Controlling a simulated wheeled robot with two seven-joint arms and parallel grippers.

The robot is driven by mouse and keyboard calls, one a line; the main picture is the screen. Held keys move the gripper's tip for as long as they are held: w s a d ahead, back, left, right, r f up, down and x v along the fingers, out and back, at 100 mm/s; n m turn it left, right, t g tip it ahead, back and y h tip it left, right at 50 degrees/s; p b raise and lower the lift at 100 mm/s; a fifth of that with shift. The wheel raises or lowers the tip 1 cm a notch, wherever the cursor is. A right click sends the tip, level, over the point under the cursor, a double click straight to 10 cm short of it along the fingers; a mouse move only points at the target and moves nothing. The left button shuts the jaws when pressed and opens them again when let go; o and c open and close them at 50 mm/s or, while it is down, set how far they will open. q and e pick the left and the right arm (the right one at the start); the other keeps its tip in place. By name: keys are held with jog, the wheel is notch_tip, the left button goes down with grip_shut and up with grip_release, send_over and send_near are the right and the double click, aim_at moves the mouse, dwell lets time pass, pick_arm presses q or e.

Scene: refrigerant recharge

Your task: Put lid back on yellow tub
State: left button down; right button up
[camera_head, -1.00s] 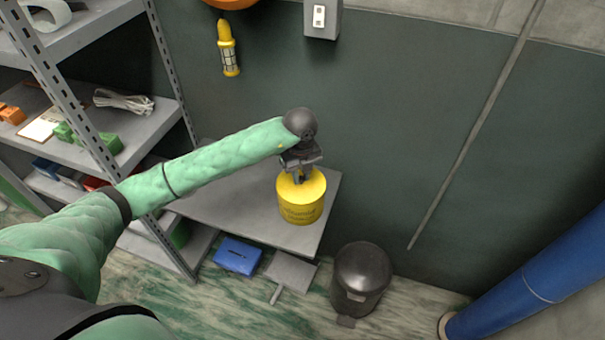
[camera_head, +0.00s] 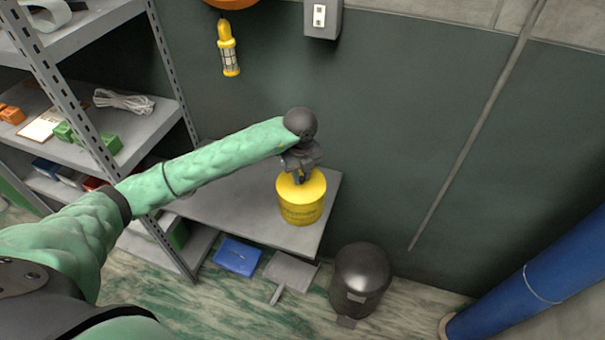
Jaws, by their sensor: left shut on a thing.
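The yellow tub (camera_head: 301,211) stands upright on the right part of a grey table. A yellow lid (camera_head: 313,187) shows at its top, level and in line with the tub; I cannot tell whether it is fully seated. My left gripper (camera_head: 301,178) points down at the middle of the lid and is shut on it. The gripper hides the lid's centre and whatever part its fingers grasp. My right gripper is not in view.
The grey table (camera_head: 235,205) is clear left of the tub. A metal shelf (camera_head: 130,135) stands at the left. A dark bin (camera_head: 361,275), a dustpan (camera_head: 290,272) and a blue case (camera_head: 237,256) are on the floor. A blue pipe (camera_head: 560,285) is at the right.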

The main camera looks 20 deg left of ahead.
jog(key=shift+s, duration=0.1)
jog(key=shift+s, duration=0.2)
pick_arm(q)
jog(key=shift+f+b, duration=0.2)
jog(key=shift+b, duration=0.3)
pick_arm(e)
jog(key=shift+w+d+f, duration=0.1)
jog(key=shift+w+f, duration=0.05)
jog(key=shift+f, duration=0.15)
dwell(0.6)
pick_arm(q)
jog(key=c, duration=1.2)
grip_release()
jog(key=shift+o, duration=0.5)
jog(key=o, duration=0.4)
